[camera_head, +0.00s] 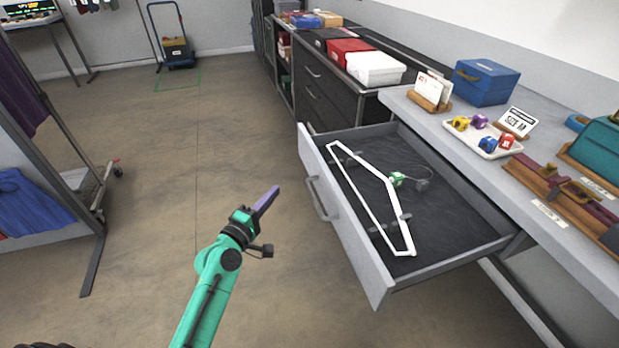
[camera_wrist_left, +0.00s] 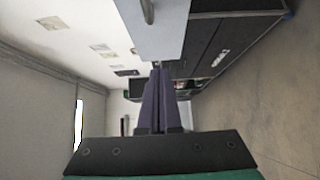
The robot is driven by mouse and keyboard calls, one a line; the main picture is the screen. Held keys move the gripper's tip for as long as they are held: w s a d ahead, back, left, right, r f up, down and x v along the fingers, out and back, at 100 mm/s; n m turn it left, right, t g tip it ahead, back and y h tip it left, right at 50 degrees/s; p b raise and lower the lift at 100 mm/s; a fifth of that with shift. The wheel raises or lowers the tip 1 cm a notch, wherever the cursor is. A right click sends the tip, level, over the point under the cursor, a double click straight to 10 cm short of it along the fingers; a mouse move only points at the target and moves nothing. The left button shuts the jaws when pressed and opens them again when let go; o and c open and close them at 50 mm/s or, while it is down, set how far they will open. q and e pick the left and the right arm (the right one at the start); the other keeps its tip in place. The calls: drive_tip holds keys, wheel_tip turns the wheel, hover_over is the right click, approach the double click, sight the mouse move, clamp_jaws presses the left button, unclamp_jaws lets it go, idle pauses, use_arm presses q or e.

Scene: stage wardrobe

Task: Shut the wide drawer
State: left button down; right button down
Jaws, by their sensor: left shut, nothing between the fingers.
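The wide drawer (camera_head: 345,214) is pulled well out from under the counter in the head view. It has a light grey front, a bar handle (camera_head: 316,199) and a dark lining. A white frame-like outline and a small green item (camera_head: 397,179) lie inside it. My left gripper (camera_head: 267,202), with purple fingers, is shut and empty. It is in the air to the left of the drawer front, apart from the handle. In the left wrist view the shut fingers (camera_wrist_left: 157,100) point toward a pale panel with a bar on it, likely the drawer front. My right gripper is not in view.
The counter (camera_head: 440,117) above the drawer holds a blue box (camera_head: 485,82), a white tray (camera_head: 483,141) of small colored items and a wooden rack. Dark cabinets (camera_head: 330,85) stand behind. A clothes rack (camera_head: 50,150) stands at left. The floor between is clear.

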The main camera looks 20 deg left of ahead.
use_arm(q)
approach(310, 164)
drive_tip(key=w+a, duration=0.2)
drive_tip(key=w, duration=0.2)
drive_tip(key=shift+w+d+p, duration=0.3)
drive_tip(key=shift+w+d, duration=0.05)
drive_tip(key=shift+d, duration=0.25)
drive_tip(key=shift+w+d+p, duration=0.25)
drive_tip(key=shift+w+d, duration=0.1)
drive_tip(key=shift+d, duration=0.25)
drive_tip(key=shift+w+d, duration=0.2)
drive_tip(key=shift+d, duration=0.25)
